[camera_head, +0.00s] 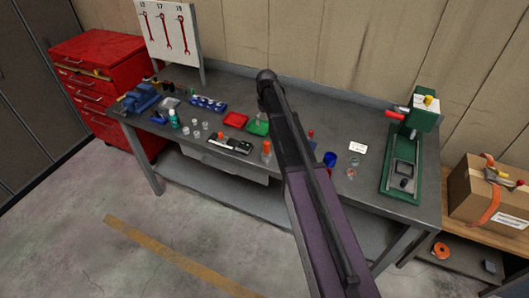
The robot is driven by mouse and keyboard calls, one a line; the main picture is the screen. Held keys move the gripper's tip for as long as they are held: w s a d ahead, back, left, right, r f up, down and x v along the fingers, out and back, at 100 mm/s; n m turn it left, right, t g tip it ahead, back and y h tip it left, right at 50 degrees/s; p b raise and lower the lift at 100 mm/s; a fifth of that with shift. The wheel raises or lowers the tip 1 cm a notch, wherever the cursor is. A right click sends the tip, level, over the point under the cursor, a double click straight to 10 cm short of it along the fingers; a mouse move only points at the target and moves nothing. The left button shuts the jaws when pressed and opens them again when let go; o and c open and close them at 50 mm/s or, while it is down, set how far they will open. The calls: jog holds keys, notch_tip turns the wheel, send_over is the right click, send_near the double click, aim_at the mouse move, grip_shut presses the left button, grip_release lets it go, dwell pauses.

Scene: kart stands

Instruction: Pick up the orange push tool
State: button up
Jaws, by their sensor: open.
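A small upright item with an orange top (266,146) stands near the front edge of the grey workbench (300,88), just left of my arm. It looks like the orange push tool, but it is too small to be sure. Another small orange piece (221,135) sits at a dark flat fixture (232,145) to its left. My dark and purple arm crosses the middle of the view over the bench. I cannot make out my gripper's fingers in this view.
A green press (402,160) stands at the bench's right end. A red tray (236,121), a green tray (257,127), a blue cup (330,158) and several clear cups (196,134) sit nearby. A red drawer cabinet (95,80) and a cardboard box (485,190) flank the bench.

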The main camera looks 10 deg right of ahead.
aim_at(266, 142)
jog(key=shift+f, duration=0.15)
notch_tip(266, 142, down, 8)
jog(key=b, duration=0.8)
jog(key=shift+f+b, duration=0.2)
jog(key=shift+b, duration=0.15)
jog(key=f+b, duration=0.3)
jog(key=shift+s+f, duration=0.15)
jog(key=shift+s, duration=0.15)
jog(key=shift+f+b, duration=0.95)
jog(key=shift+b, duration=0.15)
grip_shut()
